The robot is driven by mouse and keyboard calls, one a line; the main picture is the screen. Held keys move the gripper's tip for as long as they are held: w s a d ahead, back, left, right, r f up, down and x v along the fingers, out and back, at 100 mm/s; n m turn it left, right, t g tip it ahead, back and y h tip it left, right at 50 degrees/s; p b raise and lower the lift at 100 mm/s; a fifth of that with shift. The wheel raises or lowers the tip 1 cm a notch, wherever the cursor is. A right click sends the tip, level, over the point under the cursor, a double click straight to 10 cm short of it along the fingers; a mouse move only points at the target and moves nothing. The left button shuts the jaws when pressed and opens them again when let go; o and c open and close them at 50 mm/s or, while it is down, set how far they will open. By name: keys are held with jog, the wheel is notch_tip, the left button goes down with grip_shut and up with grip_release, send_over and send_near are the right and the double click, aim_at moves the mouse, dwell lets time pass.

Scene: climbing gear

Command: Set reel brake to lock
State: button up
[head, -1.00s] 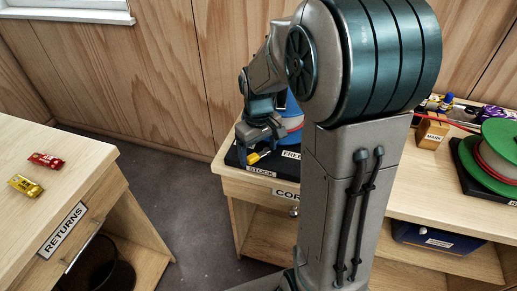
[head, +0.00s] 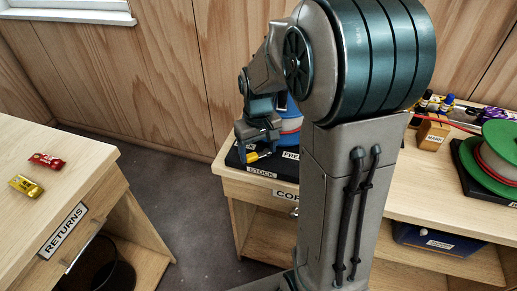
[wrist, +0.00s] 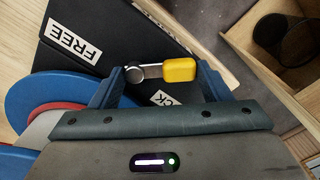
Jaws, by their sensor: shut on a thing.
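The reel brake is a grey lever with a yellow grip (wrist: 179,69), which also shows in the head view (head: 253,157). It turns on a round grey pivot (wrist: 133,74) on a black base (wrist: 110,15). My gripper (wrist: 160,80) is shut on the lever, with a finger on each side in the wrist view. The lever points right there, away from the FREE label (wrist: 75,30). A second label ending in "CK" (wrist: 161,98) lies just below the lever, partly hidden.
In the head view, a green reel (head: 500,140) and a box labelled MARK (head: 432,133) stand on the counter at right. The RETURNS counter (head: 90,150) at left holds a red and a yellow item. Open floor (head: 190,200) lies between the counters.

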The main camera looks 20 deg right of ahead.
aim_at(258, 155)
jog(key=o, duration=0.7)
jog(key=shift+r, duration=0.15)
notch_tip(258, 155, up, 14)
jog(key=shift+f+p, duration=0.2)
jog(key=shift+p, duration=0.15)
jog(key=s+a+f+m+t, duration=0.1)
jog(key=s+f, duration=0.1)
jog(key=s, duration=0.5)
jog(key=s+a+f+t+p, duration=0.1)
jog(key=s+f, duration=0.1)
jog(key=s, duration=0.6)
jog(key=shift+a+f+m+t, duration=0.2)
jog(key=shift+f+m+t, duration=0.1)
jog(key=shift+m+t, duration=0.1)
